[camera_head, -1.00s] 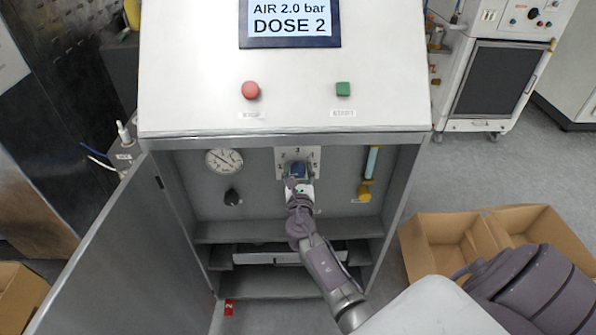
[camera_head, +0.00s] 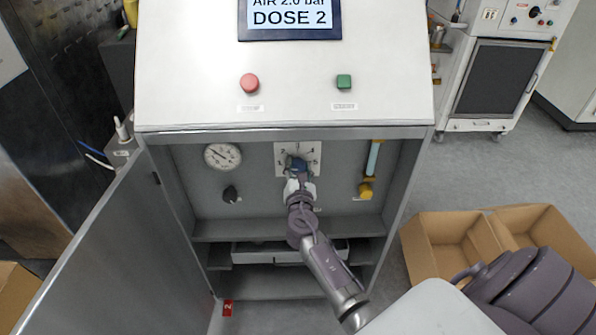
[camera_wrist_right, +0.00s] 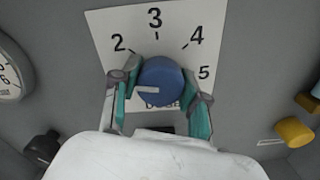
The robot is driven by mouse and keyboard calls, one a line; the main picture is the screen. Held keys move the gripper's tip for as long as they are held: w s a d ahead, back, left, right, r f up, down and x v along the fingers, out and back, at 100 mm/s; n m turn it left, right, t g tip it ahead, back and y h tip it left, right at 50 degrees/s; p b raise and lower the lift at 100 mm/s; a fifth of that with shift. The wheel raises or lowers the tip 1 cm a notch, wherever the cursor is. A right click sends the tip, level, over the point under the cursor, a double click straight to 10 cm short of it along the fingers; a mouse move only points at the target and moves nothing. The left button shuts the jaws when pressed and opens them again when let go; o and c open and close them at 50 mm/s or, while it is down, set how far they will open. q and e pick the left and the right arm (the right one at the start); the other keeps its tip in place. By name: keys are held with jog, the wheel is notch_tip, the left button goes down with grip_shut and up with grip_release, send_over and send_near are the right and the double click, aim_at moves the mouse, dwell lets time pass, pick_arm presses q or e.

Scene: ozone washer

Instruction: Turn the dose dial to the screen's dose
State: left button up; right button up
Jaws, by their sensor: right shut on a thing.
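The screen (camera_head: 290,18) at the top reads "DOSE 2". The dose dial (camera_wrist_right: 164,80) is a round blue knob on a white plate (camera_wrist_right: 128,27) with numbers 2, 3, 4 and 5 visible. The dial also shows in the head view (camera_head: 299,164). Its white pointer mark (camera_wrist_right: 147,89) points left, below the 2; the left finger covers the plate there. My right gripper (camera_wrist_right: 160,95) is shut on the dial, its green-padded fingers on the left and right sides. It also shows in the head view (camera_head: 298,178). My left gripper is not in view.
A gauge (camera_head: 222,156) and a black knob (camera_head: 231,194) sit left of the dial. A yellow-ended tube (camera_head: 367,188) is to its right. The cabinet door (camera_head: 115,260) stands open at left. Red (camera_head: 249,83) and green (camera_head: 344,81) buttons are above. Cardboard boxes (camera_head: 430,255) stand at right.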

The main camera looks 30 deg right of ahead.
jog(key=m+b, duration=0.3)
jog(key=m, duration=0.2)
jog(key=shift+f, duration=0.1)
jog(key=shift+m, duration=0.4)
jog(key=o, duration=1.1)
jog(key=shift+o, duration=0.2)
jog(key=shift+s+a, duration=0.15)
jog(key=shift+s, duration=0.05)
jog(key=v, duration=1.1)
jog(key=shift+s, duration=0.3)
